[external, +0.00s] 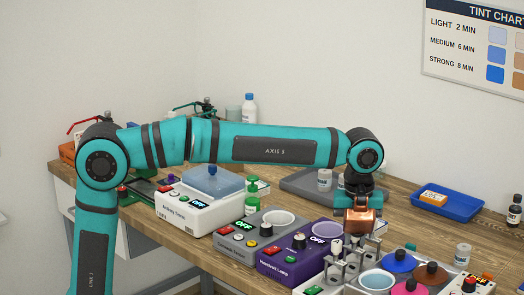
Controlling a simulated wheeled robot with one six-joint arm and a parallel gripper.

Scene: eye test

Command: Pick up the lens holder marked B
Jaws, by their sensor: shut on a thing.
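My gripper (359,207) points down over the front part of the bench. It is shut on a small copper-coloured piece (362,223) at its tips. No letter can be read on this piece, so I cannot tell whether it is the lens holder marked B. Several silver upright holders (336,268) stand just below, on a white device at the front. I cannot tell whether the held piece touches them. No marking B is readable on the silver holders either.
Pots with blue, brown and magenta lids (431,272) stand close on the right.

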